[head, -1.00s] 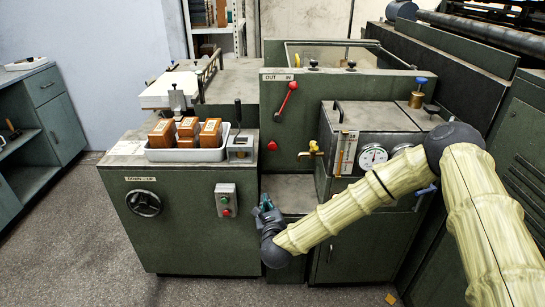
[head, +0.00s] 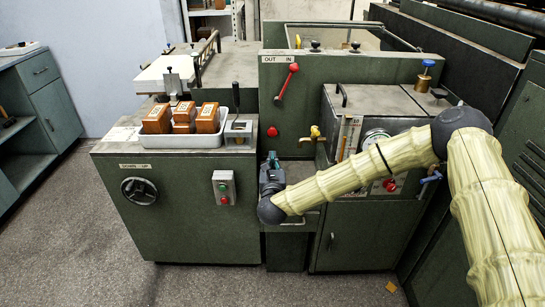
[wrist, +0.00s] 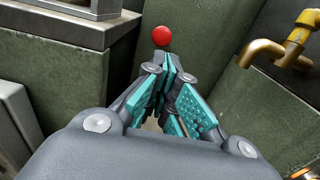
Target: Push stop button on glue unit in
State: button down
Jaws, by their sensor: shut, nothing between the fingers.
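A round red button (head: 272,131) sits on the green upright panel of the machine, below the red lever. It also shows in the wrist view (wrist: 162,36), just beyond my fingertips. My gripper (head: 270,158) is below and in front of that button, shut and empty. In the wrist view my gripper (wrist: 170,62) has its teal-padded fingers together at the tips, pointing toward the button, with a gap still visible. The button stands out from the panel. I cannot read any label on it.
A brass tap (head: 315,134) juts out right of the button. A grey box with green and red buttons (head: 224,188) is on the left cabinet. A tray (head: 190,141) holds brown blocks. A red lever (head: 287,83) is above. Another red knob (head: 390,185) shows beside my arm.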

aim_at(272, 131)
jog(key=w, duration=1.2)
jog(key=shift+w, duration=0.15)
